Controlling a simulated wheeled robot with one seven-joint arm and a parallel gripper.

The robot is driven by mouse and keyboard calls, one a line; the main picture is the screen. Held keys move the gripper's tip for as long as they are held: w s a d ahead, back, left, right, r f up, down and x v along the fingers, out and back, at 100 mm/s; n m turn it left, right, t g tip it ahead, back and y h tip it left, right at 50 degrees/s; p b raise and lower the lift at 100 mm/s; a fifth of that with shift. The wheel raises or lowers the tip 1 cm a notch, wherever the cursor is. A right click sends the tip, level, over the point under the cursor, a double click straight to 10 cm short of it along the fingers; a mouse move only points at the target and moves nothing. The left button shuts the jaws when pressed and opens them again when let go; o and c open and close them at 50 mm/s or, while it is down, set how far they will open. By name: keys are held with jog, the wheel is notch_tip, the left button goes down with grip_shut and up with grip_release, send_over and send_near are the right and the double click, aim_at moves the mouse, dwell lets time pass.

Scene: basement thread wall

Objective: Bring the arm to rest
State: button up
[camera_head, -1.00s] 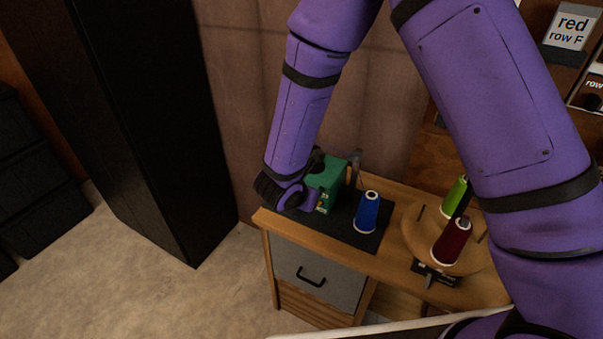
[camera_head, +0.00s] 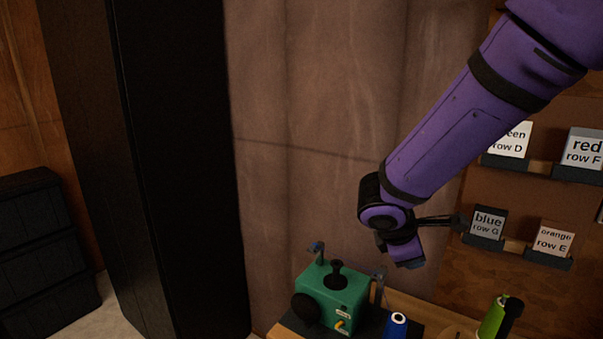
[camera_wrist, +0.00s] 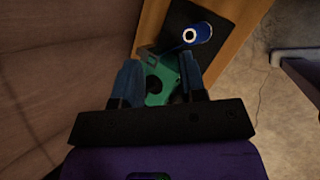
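My purple arm reaches in from the upper right in the head view, with my gripper (camera_head: 408,262) hanging in the air above the bench top. In the wrist view my gripper (camera_wrist: 159,72) shows two bluish fingers spread apart with nothing held between them. Below and beyond the fingers is a green machine (camera_wrist: 160,98), which stands on the bench in the head view (camera_head: 345,297), apart from the gripper.
A blue thread cone (camera_head: 396,326) stands right of the green machine, and a green cone (camera_head: 493,318) stands farther right. A thread wall with row labels, including a blue one (camera_head: 488,224), is close on the right. A tall black cabinet (camera_head: 180,170) stands left.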

jog(key=s+d+r+m+y, duration=0.3)
jog(key=s+d+r+m, duration=0.1)
jog(key=s+r+m, duration=0.4)
jog(key=s+d+r+m+t+y, duration=0.1)
jog(key=s+d+r+m+y, duration=0.2)
jog(key=s, duration=0.9)
jog(key=shift+s+d+r+m, duration=0.35)
jog(key=shift+d+r+m, duration=0.6)
jog(key=shift+r+m, duration=1.65)
jog(key=shift+f, duration=0.3)
